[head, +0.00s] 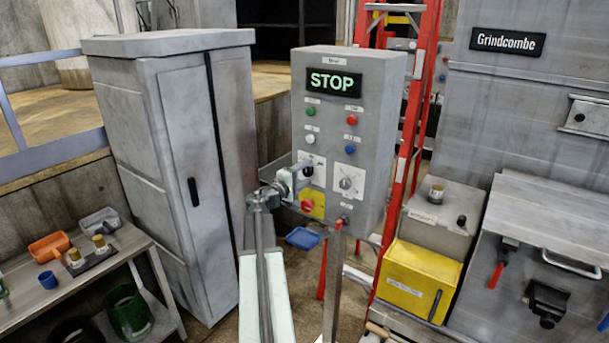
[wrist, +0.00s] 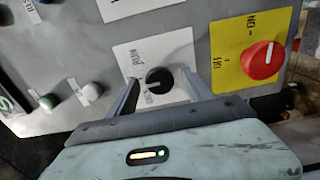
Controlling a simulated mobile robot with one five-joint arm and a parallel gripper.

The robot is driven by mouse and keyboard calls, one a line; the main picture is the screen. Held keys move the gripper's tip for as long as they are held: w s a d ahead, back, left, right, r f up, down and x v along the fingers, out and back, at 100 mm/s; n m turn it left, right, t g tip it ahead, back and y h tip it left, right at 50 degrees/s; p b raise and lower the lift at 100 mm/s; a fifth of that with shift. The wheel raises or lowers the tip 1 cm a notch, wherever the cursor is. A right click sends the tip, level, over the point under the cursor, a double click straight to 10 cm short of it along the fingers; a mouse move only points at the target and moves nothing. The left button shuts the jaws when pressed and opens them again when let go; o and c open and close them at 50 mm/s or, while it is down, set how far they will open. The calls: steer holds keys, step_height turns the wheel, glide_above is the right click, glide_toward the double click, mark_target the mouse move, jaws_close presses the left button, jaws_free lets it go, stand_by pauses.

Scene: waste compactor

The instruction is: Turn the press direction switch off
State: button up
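A grey control panel (head: 330,120) stands in the middle of the head view. My gripper (head: 300,175) is at its lower left, in front of a black rotary knob (head: 308,170) on a white plate. In the wrist view the black knob (wrist: 159,80) lies between the two spread fingers of my gripper (wrist: 160,82). A gap shows on each side of the knob, so the fingers do not visibly grip it. The plate's small labels are too blurred to read surely, so I cannot confirm it is the press direction switch.
A red knob on a yellow plate (wrist: 262,62) is close beside the right finger. Another rotary switch (head: 345,183) sits right of the black knob. Push buttons and a lit STOP display (head: 333,82) are above. A red ladder (head: 412,120) stands behind the panel.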

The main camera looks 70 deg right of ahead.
steer(key=v, duration=0.7)
steer(key=shift+a, duration=0.35)
steer(key=shift+w, duration=0.15)
